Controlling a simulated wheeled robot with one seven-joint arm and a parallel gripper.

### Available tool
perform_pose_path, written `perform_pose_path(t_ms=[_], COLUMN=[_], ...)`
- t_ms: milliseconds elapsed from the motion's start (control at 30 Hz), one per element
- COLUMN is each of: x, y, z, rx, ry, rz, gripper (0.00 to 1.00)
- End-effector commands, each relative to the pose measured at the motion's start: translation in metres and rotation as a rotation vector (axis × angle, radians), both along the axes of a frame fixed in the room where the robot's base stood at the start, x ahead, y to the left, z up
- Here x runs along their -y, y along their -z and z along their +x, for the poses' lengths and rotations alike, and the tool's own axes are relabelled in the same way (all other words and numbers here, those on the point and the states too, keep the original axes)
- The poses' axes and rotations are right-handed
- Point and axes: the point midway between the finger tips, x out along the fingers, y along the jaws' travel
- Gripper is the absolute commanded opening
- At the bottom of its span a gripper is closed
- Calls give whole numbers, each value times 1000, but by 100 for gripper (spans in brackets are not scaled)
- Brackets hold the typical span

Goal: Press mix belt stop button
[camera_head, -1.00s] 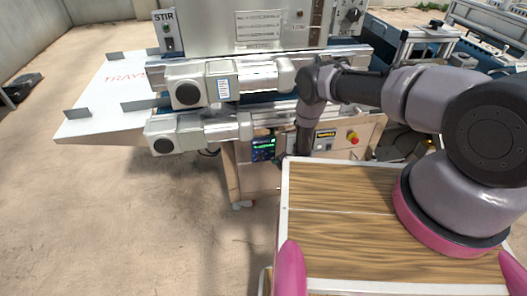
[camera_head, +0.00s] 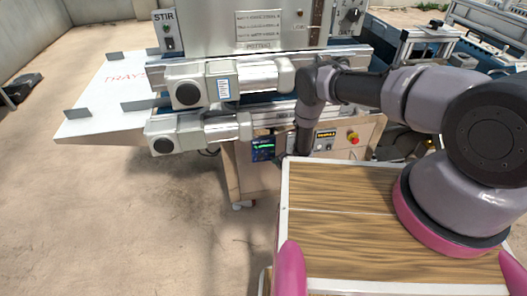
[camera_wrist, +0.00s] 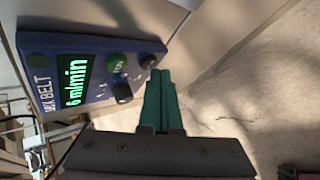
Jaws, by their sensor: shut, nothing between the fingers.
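The blue control panel (camera_wrist: 92,75) stands at the upper left of the wrist view. Its label shows "BELT" with the word before it partly unclear, and a green display (camera_wrist: 76,82) reads 6 m/min. A green button (camera_wrist: 117,60), a small black button (camera_wrist: 148,62) and a black knob (camera_wrist: 122,92) sit at its near end. I cannot read which is stop. My gripper (camera_wrist: 160,75) is shut and empty, its green fingertips just beside the black button; contact cannot be told. The panel (camera_head: 263,148) also shows in the head view, where the fingertips are hidden.
A second panel with a yellow display (camera_head: 325,134) and a red button (camera_head: 353,138) sit right of my forearm. Conveyor motors (camera_head: 190,93) jut out above the blue panel. A wooden-topped surface (camera_head: 340,235) lies in front. The floor at left is open.

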Motion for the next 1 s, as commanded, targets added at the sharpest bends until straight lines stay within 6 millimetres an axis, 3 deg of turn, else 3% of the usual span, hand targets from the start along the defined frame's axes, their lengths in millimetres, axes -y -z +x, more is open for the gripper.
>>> perform_pose_path(t_ms=[433, 1000], x=[2, 17], y=[0, 0], z=[-8, -58], rx=[-1, 0], ry=[0, 1], rz=[-1, 1], gripper=[0, 0])
